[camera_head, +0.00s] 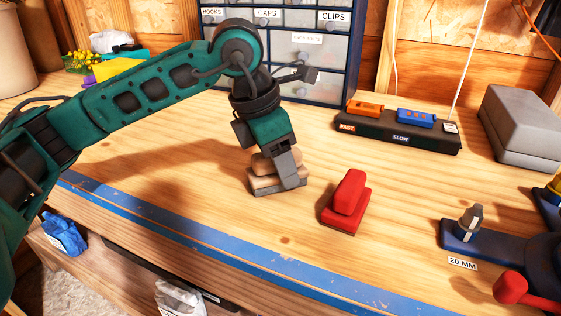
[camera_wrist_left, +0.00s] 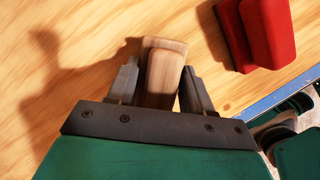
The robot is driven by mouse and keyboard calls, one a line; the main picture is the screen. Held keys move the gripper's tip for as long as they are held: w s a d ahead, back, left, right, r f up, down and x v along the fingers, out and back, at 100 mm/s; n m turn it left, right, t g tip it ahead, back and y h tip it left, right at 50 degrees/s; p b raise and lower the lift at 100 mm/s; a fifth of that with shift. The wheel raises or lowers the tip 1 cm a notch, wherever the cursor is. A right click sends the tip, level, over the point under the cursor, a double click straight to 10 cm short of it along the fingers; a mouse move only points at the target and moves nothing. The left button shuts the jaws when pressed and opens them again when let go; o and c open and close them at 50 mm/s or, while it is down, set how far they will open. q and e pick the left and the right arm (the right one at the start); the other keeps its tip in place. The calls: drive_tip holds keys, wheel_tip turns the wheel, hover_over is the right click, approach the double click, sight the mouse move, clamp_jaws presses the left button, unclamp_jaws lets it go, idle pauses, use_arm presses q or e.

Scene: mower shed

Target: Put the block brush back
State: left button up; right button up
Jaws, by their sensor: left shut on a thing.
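The block brush (camera_head: 262,164), a pale wooden block with a wooden grip and a grey underside, is at the middle of the bench. My left gripper (camera_head: 279,176) points down over it, shut on its grip. In the left wrist view the wooden grip (camera_wrist_left: 165,75) sits between the two fingers of the gripper (camera_wrist_left: 158,86). The fingers hide part of the brush, and I cannot tell whether its underside touches the bench. A similarly shaped red block (camera_head: 346,201) stands apart to the right; it also shows in the left wrist view (camera_wrist_left: 262,32). My right gripper is not in view.
A drawer cabinet (camera_head: 310,50) stands behind my left arm. A black charger strip (camera_head: 400,130) holds orange and blue packs. A grey box (camera_head: 525,125) is at the back right. A blue holder (camera_head: 475,238) labelled 20 MM is at the right. A blue strip (camera_head: 215,245) marks the front edge.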

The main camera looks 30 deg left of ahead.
use_arm(q)
drive_tip(key=shift+f, duration=0.2)
drive_tip(key=o, duration=1)
drive_tip(key=p+v, duration=0.1)
drive_tip(key=v, duration=1)
drive_tip(key=shift+w+p, duration=0.1)
drive_tip(key=shift+p, duration=0.2)
drive_tip(key=shift+v, duration=0.8)
drive_tip(key=shift+f, duration=0.1)
